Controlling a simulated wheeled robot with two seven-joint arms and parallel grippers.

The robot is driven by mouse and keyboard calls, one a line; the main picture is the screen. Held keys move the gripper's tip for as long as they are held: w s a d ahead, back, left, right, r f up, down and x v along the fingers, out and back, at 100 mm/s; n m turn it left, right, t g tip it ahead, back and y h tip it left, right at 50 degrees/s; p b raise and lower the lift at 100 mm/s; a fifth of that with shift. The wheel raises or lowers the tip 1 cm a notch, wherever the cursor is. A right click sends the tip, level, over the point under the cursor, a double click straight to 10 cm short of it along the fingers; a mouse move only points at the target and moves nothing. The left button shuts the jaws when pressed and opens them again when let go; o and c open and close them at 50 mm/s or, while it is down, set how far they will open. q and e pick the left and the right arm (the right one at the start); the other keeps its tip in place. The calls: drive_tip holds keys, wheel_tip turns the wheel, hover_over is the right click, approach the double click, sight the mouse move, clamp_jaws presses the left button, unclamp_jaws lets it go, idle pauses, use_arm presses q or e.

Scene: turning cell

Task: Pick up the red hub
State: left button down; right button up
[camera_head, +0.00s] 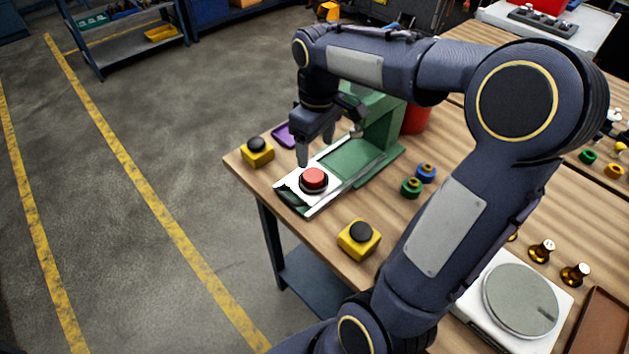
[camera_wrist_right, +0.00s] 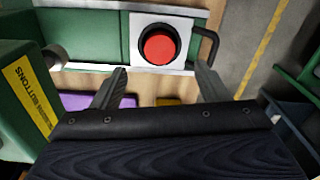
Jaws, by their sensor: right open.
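I cannot make out a red hub for certain in either view. A red round push button (camera_head: 313,179) in a black ring sits on a white plate at the front of a green machine (camera_head: 378,125). It also shows in the wrist view (camera_wrist_right: 158,47). A green hub (camera_head: 411,187) and a blue hub (camera_head: 427,172) stand on the bench right of the machine. My right gripper (camera_head: 316,148) is open and empty, pointing down beside the button; its two fingers (camera_wrist_right: 162,84) are apart in the wrist view. My left gripper is out of view.
Yellow boxes with black buttons stand front (camera_head: 358,240) and left (camera_head: 257,152). A purple tray (camera_head: 284,135) lies behind the gripper. A round-plated scale (camera_head: 520,300) and brass parts (camera_head: 541,251) are at right. A red container (camera_head: 416,119) stands behind the machine. My right arm hides much bench.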

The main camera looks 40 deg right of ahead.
sight(313, 174)
drive_tip(key=shift+w+d+f, duration=0.3)
drive_tip(key=shift+f, duration=0.45)
drive_tip(key=f, duration=0.6)
drive_tip(key=shift+a+f, duration=0.35)
drive_tip(key=shift+a, duration=0.05)
drive_tip(key=c, duration=1.4)
drive_tip(key=shift+o, duration=0.2)
drive_tip(key=shift+r, duration=0.1)
